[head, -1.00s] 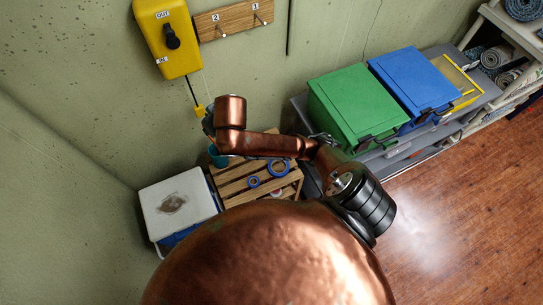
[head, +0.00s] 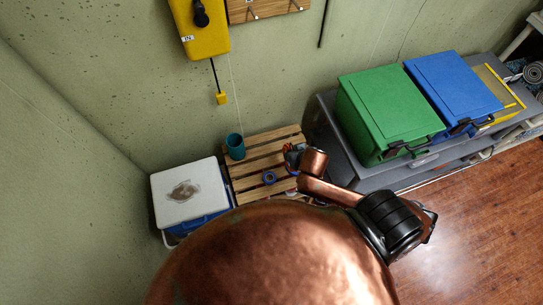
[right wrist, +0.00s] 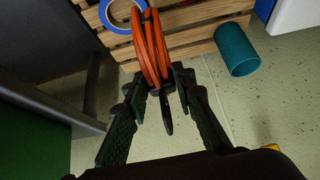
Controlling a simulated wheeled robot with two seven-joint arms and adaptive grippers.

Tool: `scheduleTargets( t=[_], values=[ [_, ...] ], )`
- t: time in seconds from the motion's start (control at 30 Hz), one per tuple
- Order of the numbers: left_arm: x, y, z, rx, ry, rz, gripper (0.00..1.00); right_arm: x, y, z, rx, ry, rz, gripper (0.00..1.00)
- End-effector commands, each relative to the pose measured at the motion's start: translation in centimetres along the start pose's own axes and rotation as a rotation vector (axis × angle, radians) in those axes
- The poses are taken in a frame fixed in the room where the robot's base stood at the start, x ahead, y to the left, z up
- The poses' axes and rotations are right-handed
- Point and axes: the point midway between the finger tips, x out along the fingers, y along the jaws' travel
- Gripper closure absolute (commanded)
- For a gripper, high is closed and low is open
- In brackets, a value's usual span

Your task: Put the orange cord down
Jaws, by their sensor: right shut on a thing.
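The orange cord (right wrist: 151,45) is a coil bound with a black tie. In the right wrist view it sits between the fingertips of my right gripper (right wrist: 158,84), which is shut on it. Behind the coil is a slatted wooden top (right wrist: 192,42), which also shows in the head view (head: 262,152). I cannot tell whether the coil touches the slats. My left gripper is in neither view.
A white-lidded cooler (head: 186,194) stands left. Green (head: 385,110) and blue (head: 452,92) bins sit on a grey unit at right.

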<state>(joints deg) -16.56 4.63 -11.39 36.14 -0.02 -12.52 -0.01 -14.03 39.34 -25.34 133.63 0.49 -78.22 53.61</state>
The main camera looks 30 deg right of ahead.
Motion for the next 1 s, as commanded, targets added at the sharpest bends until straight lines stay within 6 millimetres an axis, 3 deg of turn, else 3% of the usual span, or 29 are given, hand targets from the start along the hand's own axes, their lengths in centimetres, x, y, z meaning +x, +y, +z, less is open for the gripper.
scheduleTargets(
  t=[0.37, 0.6, 0.93, 1.0],
  values=[
    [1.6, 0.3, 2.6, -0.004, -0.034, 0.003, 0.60, 7.8, -1.6, -5.2, -0.002, 0.004, 0.001, 1.00],
    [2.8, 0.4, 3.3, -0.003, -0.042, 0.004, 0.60, 12.8, -2.2, -5.5, -0.002, 0.001, 0.000, 1.00],
    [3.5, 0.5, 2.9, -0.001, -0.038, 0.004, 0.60, 15.4, -2.6, -5.8, -0.002, 0.001, 0.000, 1.00],
    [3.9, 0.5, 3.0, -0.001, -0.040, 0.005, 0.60, 16.4, -2.5, -5.0, -0.002, -0.001, 0.000, 1.00]
  ],
)
